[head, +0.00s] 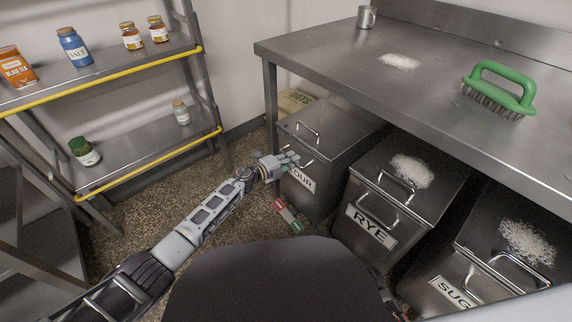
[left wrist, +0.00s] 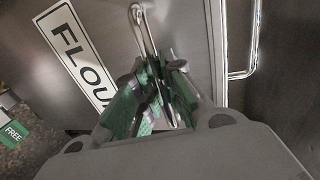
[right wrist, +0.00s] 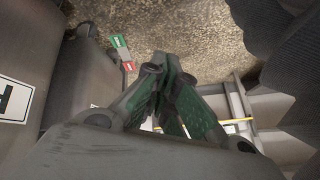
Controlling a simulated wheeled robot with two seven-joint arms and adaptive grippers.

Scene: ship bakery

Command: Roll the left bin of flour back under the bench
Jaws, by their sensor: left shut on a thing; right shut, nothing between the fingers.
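The left bin, labelled FLOUR (head: 322,158), is a grey metal box at the left end of the bench (head: 330,52), partly under it. Its front handle and label are partly hidden by my left gripper (head: 289,161). In the left wrist view the FLOUR label (left wrist: 72,48) shows beside the metal bar handle (left wrist: 146,30), and my left gripper (left wrist: 155,100) is shut on that handle. My right gripper (right wrist: 165,85) is shut and empty, above the floor in the right wrist view; in the head view it is mostly hidden at the bottom.
The RYE bin (head: 395,195) and the SUGAR bin (head: 490,262) stand to the right, white powder on their lids. Shelves (head: 130,150) stand left. A green brush (head: 502,88) sits on the bench.

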